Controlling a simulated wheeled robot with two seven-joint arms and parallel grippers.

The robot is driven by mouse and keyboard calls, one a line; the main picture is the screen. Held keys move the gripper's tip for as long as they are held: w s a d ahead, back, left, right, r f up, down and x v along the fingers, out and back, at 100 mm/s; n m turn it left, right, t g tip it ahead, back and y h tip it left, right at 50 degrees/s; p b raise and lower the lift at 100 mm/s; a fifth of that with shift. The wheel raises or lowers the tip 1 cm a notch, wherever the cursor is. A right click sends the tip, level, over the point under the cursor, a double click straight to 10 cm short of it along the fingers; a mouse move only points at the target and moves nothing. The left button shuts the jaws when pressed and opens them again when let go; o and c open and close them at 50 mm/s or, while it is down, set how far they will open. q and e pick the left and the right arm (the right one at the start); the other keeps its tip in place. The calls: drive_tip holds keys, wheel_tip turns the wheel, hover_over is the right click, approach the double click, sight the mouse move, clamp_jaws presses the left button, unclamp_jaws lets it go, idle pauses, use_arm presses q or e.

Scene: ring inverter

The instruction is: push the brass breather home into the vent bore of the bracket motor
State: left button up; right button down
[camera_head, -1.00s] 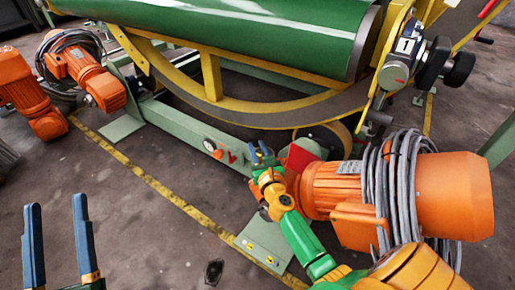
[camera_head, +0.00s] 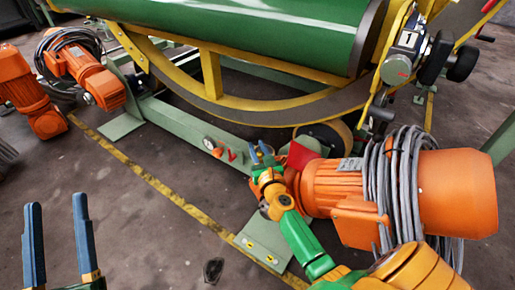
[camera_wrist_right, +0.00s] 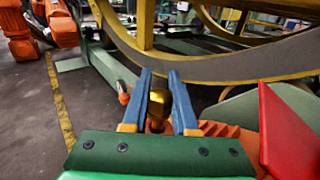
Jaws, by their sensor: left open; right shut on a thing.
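My right gripper (camera_head: 259,152) is shut on the brass breather, in front of the large orange motor (camera_head: 457,190) at the right of the head view. In the right wrist view, the brass breather (camera_wrist_right: 159,104) shows as a gold rounded piece between the blue fingers of the right gripper (camera_wrist_right: 160,78). Orange motor ribs (camera_wrist_right: 215,130) show just right of the fingers. I cannot make out the vent bore, nor whether the breather touches the motor. My left gripper (camera_head: 57,204) is open and empty over the floor at the lower left.
Grey cable (camera_head: 382,190) is coiled round the large motor. A red plate (camera_wrist_right: 285,130) stands close right of my right gripper. A green roll (camera_head: 240,30) on a yellow curved frame (camera_head: 212,75) stands behind. More orange motors (camera_head: 85,70) are at far left. The floor at left centre is clear.

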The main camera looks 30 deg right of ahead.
sight(261, 161)
drive_tip(key=shift+f+b, duration=0.55)
drive_tip(key=shift+f, duration=0.15)
drive_tip(key=c, duration=0.6)
unclamp_jaws()
drive_tip(key=shift+s, duration=0.1)
drive_tip(key=p+v, duration=0.1)
drive_tip(key=v, duration=0.5)
drive_tip(key=shift+s+a+r, duration=0.15)
drive_tip(key=shift+s+a, duration=0.05)
drive_tip(key=shift+s, duration=0.3)
